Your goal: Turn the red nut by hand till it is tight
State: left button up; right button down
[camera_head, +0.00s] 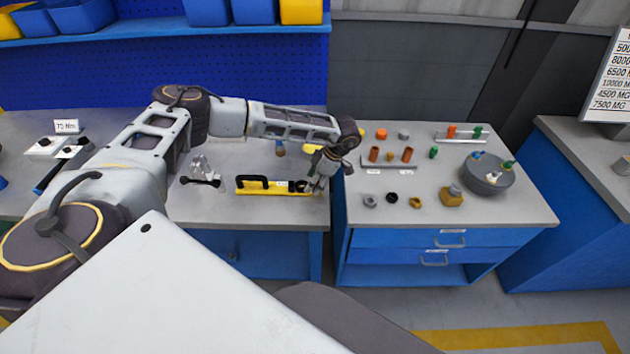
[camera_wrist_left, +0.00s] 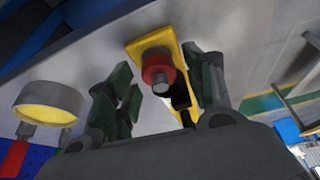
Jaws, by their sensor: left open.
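The red nut (camera_wrist_left: 157,68) shows in the left wrist view. It sits round a grey stud at the end of a yellow plate (camera_wrist_left: 138,48). My left gripper (camera_wrist_left: 160,75) is open, with one dark green finger on each side of the nut and visible gaps between. In the head view my left gripper (camera_head: 316,188) points down at the right end of a yellow bar (camera_head: 262,190) with a black handle, near the bench's front right corner. The gripper hides the nut there. My right gripper is in neither view.
A black-handled tool (camera_head: 201,182) lies left of the yellow bar. The right bench (camera_head: 470,210) holds orange cylinders (camera_head: 407,154), small nuts and a grey bowl (camera_head: 487,175). A gap separates the two benches. The front strip of the left bench (camera_head: 215,215) is clear.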

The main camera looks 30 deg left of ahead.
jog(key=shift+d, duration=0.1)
pick_arm(q)
jog(key=c, duration=1)
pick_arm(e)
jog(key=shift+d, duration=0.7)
pick_arm(q)
jog(key=shift+m+t, duration=0.5)
jog(key=shift+m, duration=1)
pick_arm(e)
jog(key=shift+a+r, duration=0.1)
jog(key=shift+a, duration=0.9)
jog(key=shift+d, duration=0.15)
